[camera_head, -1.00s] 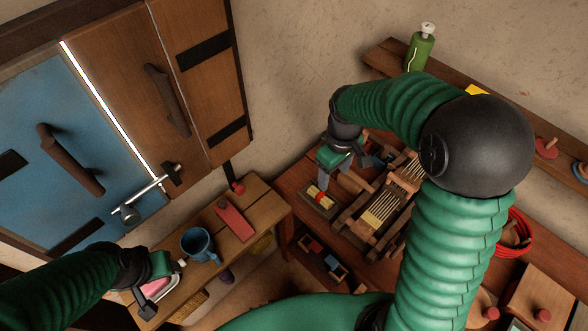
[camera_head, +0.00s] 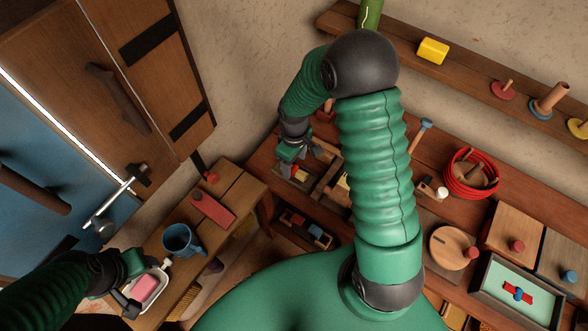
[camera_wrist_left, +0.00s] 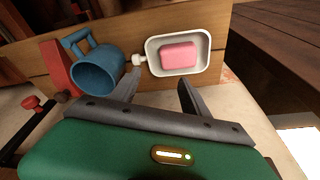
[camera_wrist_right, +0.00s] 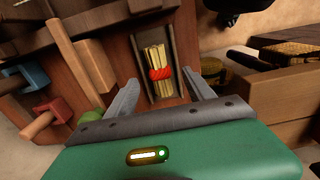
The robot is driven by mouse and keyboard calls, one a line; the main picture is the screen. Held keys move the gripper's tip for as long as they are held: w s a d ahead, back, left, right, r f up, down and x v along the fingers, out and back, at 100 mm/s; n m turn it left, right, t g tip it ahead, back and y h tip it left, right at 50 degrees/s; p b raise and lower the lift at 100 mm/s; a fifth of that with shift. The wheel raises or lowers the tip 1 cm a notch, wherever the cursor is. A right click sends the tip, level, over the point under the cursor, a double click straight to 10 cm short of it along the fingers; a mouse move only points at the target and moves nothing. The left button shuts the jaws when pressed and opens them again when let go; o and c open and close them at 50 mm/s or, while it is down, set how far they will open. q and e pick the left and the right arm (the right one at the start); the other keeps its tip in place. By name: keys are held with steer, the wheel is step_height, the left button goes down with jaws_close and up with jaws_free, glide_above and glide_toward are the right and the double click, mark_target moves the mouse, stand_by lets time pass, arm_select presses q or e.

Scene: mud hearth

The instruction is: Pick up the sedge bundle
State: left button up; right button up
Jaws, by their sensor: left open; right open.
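The sedge bundle is a set of pale yellow stalks with a red tie, and it lies in a narrow wooden tray (camera_wrist_right: 139,55). It shows clearly in the right wrist view (camera_wrist_right: 156,57), ahead of and between the fingers of my right gripper (camera_wrist_right: 164,88), which is open and empty. In the head view the bundle (camera_head: 301,174) is small and partly covered by that gripper (camera_head: 298,158). My left gripper (camera_head: 128,285) is open over the small bench, near a white dish (camera_wrist_left: 203,67) holding a pink block (camera_wrist_left: 179,56).
A blue mug (camera_head: 181,241) and a red block (camera_head: 212,208) stand on the small bench. My right arm hides much of the wooden workbench. A shelf runs above.

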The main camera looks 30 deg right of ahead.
mark_target(294, 167)
step_height(294, 167, down, 3)
steer(key=shift+a+r, duration=0.1)
steer(key=shift+r, duration=0.1)
steer(key=shift+f, duration=0.25)
steer(key=shift+r, duration=0.1)
jaws_close()
